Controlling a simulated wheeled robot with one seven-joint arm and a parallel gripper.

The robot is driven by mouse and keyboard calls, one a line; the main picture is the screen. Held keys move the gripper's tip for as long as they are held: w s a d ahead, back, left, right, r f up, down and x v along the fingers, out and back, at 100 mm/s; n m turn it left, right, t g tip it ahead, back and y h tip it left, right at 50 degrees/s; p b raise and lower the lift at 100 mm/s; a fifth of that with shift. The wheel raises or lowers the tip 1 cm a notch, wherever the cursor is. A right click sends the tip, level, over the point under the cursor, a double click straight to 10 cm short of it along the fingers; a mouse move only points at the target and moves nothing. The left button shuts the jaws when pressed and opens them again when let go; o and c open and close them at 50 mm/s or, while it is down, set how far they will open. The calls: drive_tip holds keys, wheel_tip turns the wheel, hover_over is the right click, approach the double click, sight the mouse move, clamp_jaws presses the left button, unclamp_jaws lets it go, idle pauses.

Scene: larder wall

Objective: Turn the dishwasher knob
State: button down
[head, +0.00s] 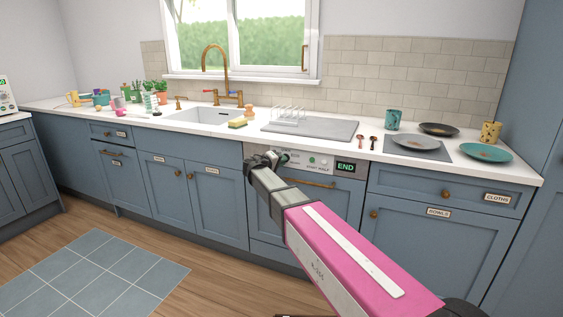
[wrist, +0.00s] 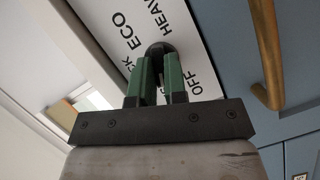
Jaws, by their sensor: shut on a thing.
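The dishwasher (head: 262,215) is a blue-fronted unit under the counter with a light grey control panel (head: 322,161). Its dark round knob (wrist: 160,47) is in the wrist view, ringed by printed words; ECO, HEAVY and OFF can be read, one is partly hidden. My gripper (wrist: 161,70) has green fingers shut on the knob from both sides. In the head view my gripper (head: 280,157) is at the left part of the panel and hides the knob. Which word the knob points to cannot be told.
A green END display (head: 346,167) is right of the gripper on the panel. A brass handle bar (head: 309,183) runs just below; it is also close at right in the wrist view (wrist: 267,50). The counter edge (head: 385,158) overhangs the panel.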

drive_tip(key=n, duration=0.2)
drive_tip(key=n+t+h, duration=0.1)
drive_tip(key=n, duration=0.1)
drive_tip(key=shift+f+n+h, duration=0.2)
drive_tip(key=shift+n+h, duration=0.1)
drive_tip(key=shift+n, duration=0.1)
drive_tip(key=shift+f+n+t+h, duration=0.15)
drive_tip(key=shift+n+t, duration=0.35)
drive_tip(key=shift+n, duration=0.7)
drive_tip(key=shift+r+n+t+h, duration=0.15)
drive_tip(key=shift+n+t, duration=0.35)
drive_tip(key=shift+n, duration=0.7)
drive_tip(key=shift+f, duration=0.15)
drive_tip(key=c, duration=1.2)
unclamp_jaws()
drive_tip(key=shift+o, duration=0.2)
drive_tip(key=v, duration=1.1)
drive_tip(key=shift+d, duration=0.15)
